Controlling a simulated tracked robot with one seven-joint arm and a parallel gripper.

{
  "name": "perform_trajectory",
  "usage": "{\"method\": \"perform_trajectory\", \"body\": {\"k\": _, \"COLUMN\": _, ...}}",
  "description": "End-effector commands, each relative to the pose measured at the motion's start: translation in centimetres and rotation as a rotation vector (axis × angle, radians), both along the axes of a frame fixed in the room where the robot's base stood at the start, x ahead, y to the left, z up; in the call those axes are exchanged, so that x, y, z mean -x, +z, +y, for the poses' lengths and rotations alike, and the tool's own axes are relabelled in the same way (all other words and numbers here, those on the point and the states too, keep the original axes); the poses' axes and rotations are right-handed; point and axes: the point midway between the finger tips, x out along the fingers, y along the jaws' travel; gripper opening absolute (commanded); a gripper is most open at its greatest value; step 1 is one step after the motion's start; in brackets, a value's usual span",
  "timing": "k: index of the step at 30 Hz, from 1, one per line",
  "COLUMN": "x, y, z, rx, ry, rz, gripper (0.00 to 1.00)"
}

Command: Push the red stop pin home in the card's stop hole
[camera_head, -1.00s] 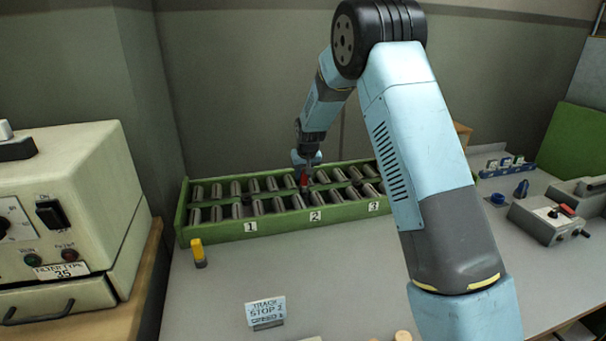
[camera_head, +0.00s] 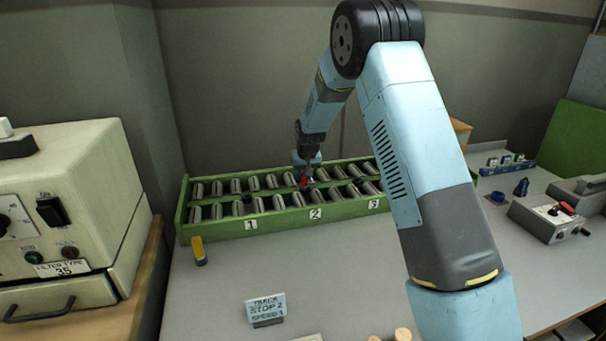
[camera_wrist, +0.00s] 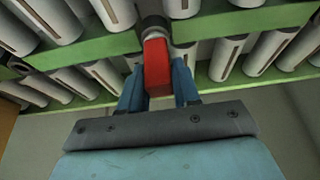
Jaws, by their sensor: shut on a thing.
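The red stop pin (camera_wrist: 157,68) is held between the two blue fingers of my gripper (camera_wrist: 159,82) in the wrist view. In the head view the red pin (camera_head: 304,181) shows small and low at the green roller track (camera_head: 284,224), just behind the label 2. My gripper (camera_head: 305,174) is shut on it from above. A dark round collar sits at the pin's far end in the wrist view, against the green middle rail (camera_wrist: 100,47). I cannot tell how deep the pin sits. The card (camera_head: 265,308) stands at the front and reads "TRACK STOP 2 SPEED 1".
Metal rollers lie on both sides of the middle rail, close to my fingers. A yellow-topped block (camera_head: 198,251) stands before the track's left end. A cream machine (camera_head: 75,215) is at left, a control box (camera_head: 553,217) at right. The bench between is mostly clear.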

Motion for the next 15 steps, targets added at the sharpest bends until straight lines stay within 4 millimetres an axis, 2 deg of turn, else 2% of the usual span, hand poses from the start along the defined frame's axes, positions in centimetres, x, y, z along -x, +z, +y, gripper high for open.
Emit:
{"method": "perform_trajectory", "body": {"k": 8, "x": 0.00, "y": -0.35, "z": -0.02, "rx": 0.000, "ry": 0.000, "rz": 0.000, "gripper": 0.01}}
{"method": "perform_trajectory", "body": {"k": 9, "x": -0.01, "y": -0.35, "z": -0.02, "rx": 0.000, "ry": 0.000, "rz": 0.000, "gripper": 0.34}}
{"method": "perform_trajectory", "body": {"k": 15, "x": 0.00, "y": -0.33, "z": -0.04, "rx": 0.000, "ry": 0.000, "rz": 0.000, "gripper": 0.53}}
